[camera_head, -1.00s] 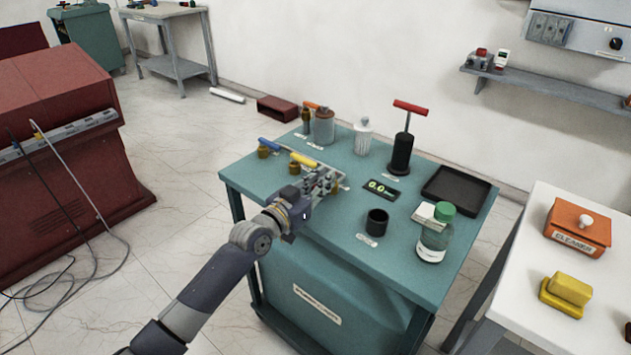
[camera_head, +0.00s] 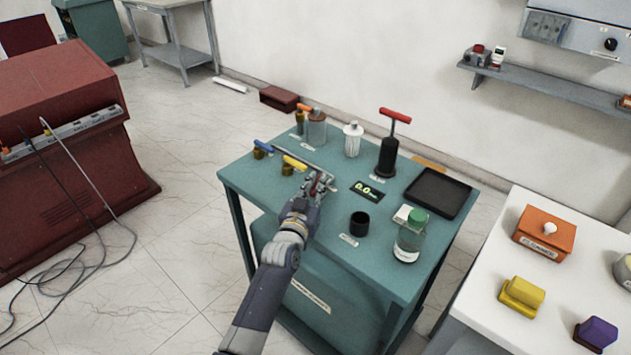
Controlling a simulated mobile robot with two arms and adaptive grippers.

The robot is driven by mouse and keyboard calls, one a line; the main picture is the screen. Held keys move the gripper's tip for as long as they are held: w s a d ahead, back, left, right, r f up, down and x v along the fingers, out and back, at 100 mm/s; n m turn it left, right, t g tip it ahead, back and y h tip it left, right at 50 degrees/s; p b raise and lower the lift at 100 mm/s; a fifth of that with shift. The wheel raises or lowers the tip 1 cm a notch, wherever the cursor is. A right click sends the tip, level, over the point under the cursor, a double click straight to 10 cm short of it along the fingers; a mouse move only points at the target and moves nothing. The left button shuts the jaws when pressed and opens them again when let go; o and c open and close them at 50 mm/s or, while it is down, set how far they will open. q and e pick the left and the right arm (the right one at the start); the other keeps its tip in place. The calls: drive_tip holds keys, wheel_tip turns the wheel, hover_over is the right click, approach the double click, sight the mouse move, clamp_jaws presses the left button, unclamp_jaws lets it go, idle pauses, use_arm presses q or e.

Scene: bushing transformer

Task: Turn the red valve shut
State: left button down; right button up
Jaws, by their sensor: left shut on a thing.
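My left gripper (camera_head: 320,184) is at the front left part of the teal table (camera_head: 255,190), beside the valve with the yellow handle (camera_head: 295,163). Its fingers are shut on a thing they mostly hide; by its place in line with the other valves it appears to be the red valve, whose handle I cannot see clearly. A valve with a blue handle (camera_head: 264,146) stands further left, and one with an orange handle (camera_head: 305,109) stands at the back. A small dark display (camera_head: 369,191) with green digits lies right of the gripper. My right gripper is not in view.
A black pump with a red T-handle (camera_head: 395,116) stands at the back. A black tray (camera_head: 437,193), a green-capped bottle (camera_head: 411,240) and a black cup (camera_head: 359,225) stand to the right. A white table (camera_head: 480,290) is at the right. Cables lie on the floor at left.

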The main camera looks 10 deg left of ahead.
use_arm(q)
drive_tip(key=c, duration=1.6)
unclamp_jaws()
drive_tip(key=shift+r, duration=0.1)
drive_tip(key=shift+s+f, duration=0.2)
drive_tip(key=shift+s, duration=0.5)
drive_tip(key=s+a, duration=0.1)
drive_tip(key=s, duration=0.9)
drive_tip(key=shift+s+r, duration=0.15)
drive_tip(key=shift+s, duration=0.15)
